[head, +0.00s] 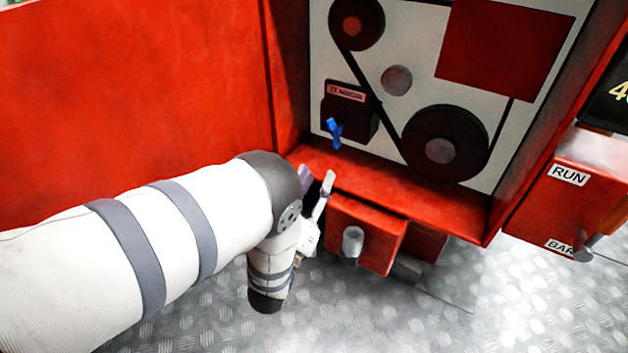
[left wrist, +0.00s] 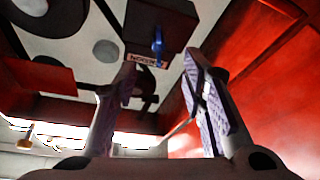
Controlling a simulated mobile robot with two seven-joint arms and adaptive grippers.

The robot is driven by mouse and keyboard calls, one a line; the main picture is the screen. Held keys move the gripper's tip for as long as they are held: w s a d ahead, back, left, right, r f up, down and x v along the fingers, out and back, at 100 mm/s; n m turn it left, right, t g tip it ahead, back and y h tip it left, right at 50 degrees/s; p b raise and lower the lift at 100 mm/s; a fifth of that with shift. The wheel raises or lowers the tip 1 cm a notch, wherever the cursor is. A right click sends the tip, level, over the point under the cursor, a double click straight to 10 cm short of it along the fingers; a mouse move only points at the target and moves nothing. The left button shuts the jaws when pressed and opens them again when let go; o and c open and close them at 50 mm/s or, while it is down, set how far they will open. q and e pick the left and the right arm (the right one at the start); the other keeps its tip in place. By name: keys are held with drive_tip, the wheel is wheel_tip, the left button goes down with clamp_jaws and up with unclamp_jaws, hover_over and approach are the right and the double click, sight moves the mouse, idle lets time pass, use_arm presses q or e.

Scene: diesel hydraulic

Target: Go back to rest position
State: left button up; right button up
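My left gripper (head: 318,189) is at the lower front edge of the open red cabinet, just below the blue lever. In the left wrist view my left gripper (left wrist: 165,90) shows two purple-padded fingers spread apart with nothing between them. The blue lever (head: 335,131) sits on a black box (head: 349,112) inside the cabinet. The lever also shows in the left wrist view (left wrist: 157,43), beyond the fingertips and apart from them. My right gripper is not in either view.
A red box (head: 366,233) with a grey knob (head: 352,241) sticks out below the cabinet, close beside my left gripper. Black pulleys (head: 444,143) and a belt fill the cabinet. A RUN/BAR box (head: 566,194) with a handle is at right. The metal floor (head: 450,310) is clear.

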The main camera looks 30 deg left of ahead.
use_arm(q)
drive_tip(key=shift+s+r, duration=0.2)
drive_tip(key=shift+s, duration=0.15)
